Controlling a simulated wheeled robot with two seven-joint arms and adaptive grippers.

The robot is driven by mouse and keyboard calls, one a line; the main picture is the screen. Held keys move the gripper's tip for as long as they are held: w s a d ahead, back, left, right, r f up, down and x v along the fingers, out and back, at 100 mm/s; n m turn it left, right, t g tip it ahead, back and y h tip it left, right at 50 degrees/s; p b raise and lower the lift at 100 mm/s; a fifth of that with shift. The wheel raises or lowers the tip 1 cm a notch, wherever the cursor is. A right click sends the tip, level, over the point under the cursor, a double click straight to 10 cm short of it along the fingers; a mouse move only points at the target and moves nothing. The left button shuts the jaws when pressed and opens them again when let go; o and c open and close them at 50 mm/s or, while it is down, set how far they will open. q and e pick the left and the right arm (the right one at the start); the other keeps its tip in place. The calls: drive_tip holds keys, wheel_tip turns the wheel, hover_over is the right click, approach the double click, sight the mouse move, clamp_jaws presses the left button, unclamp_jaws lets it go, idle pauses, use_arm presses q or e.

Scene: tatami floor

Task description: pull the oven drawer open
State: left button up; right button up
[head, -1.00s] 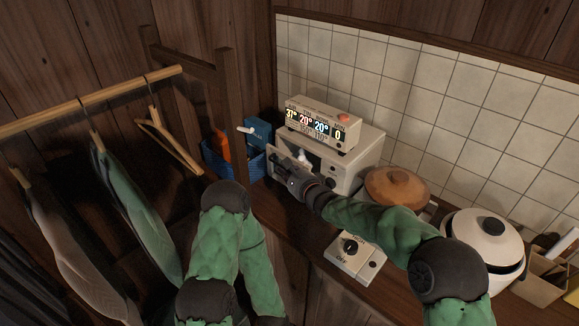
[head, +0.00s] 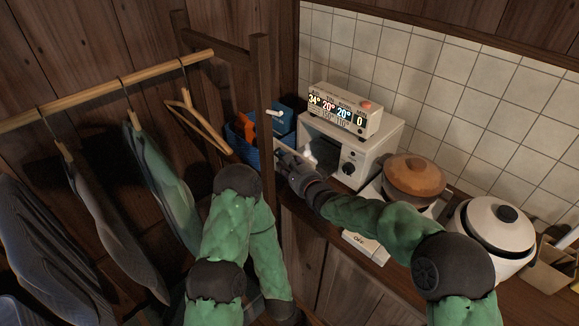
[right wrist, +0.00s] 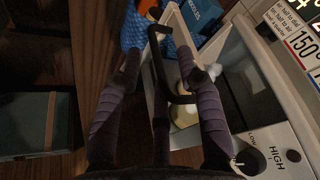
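The oven (head: 382,152) is a white box on the counter, with a dark opening and a knob on its front. Its pale drawer front (head: 284,146) stands out from the body, and part of the inside shows behind it. In the right wrist view the drawer front (right wrist: 176,22) carries a dark bar handle (right wrist: 158,62). My right gripper (head: 284,162) is at the drawer front. In the right wrist view its two fingers (right wrist: 159,72) are apart on either side of the handle. A pale object (right wrist: 185,112), partly hidden, shows behind the drawer front. My left gripper is out of view.
A display box (head: 338,112) sits on the oven. A blue basket (head: 240,148) is left of the drawer, near a wooden post (head: 261,100). A lidded brown pot (head: 414,178) and a rice cooker (head: 494,232) stand to the right. Clothes hang at left.

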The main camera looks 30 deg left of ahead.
drive_tip(key=shift+d+f, duration=0.1)
drive_tip(key=shift+f, duration=0.05)
idle(0.3)
drive_tip(key=v, duration=1.2)
idle(0.4)
